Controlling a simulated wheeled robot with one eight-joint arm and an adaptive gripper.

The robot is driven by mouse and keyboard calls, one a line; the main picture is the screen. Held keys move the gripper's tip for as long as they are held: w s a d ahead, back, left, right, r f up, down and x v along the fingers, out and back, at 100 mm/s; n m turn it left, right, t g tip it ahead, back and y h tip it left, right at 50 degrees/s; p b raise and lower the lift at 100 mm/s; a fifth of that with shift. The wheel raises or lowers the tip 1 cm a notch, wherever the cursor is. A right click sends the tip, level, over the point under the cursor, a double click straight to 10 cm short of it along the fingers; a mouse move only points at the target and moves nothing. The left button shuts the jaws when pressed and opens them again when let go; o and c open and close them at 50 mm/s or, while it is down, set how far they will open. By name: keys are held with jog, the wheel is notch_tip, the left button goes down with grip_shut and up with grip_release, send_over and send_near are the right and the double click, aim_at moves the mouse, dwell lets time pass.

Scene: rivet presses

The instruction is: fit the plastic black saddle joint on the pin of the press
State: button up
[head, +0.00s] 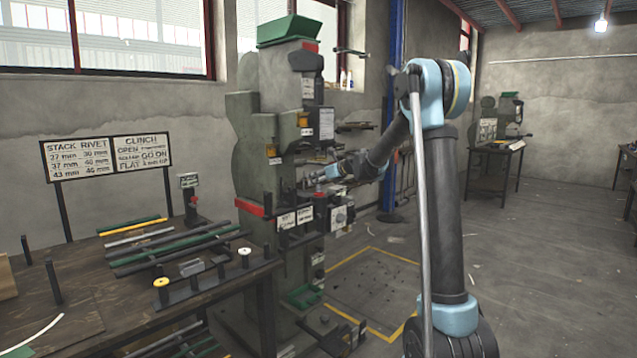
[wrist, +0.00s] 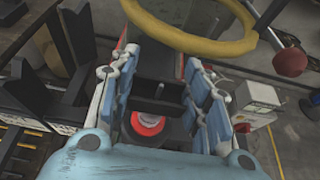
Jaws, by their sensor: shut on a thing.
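The green press (head: 262,150) stands left of centre in the head view, with a red band and several labels on its front. My gripper (head: 318,178) is at the working gap of the press, in front of its column. In the wrist view my gripper (wrist: 158,85) has its two blue-and-white fingers on either side of a black part (wrist: 158,106), likely the saddle joint, and is shut on it. A round red and white piece (wrist: 148,123) shows below the black part. I cannot make out the pin, nor whether the joint touches it. The joint is too small to tell in the head view.
A yellow ring-shaped handwheel (wrist: 195,35) and a red knob (wrist: 290,62) are close beyond the fingers. A dark workbench (head: 120,305) with bars and spools stands at the left. Sign boards (head: 107,155) stand behind it. The floor to the right is open.

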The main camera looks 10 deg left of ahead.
jog(key=o, duration=1)
jog(key=v, duration=1.2)
jog(key=s+d+f+n+g+h, duration=0.2)
jog(key=s+d+f+n, duration=0.6)
jog(key=s, duration=0.9)
jog(key=s+d+f+n+g+h, duration=0.2)
jog(key=s+d+f+n+h, duration=0.3)
jog(key=s, duration=1.1)
jog(key=s+d+f+n+g+h, duration=0.2)
jog(key=s+d+f+n, duration=0.8)
jog(key=s, duration=0.7)
notch_tip(320, 180, down, 2)
jog(key=n+h, duration=0.1)
jog(key=n, duration=0.1)
jog(key=shift+s+d+f+n+h, duration=0.2)
jog(key=shift+s+d+n+h, duration=0.1)
jog(key=shift+s+n+h, duration=0.1)
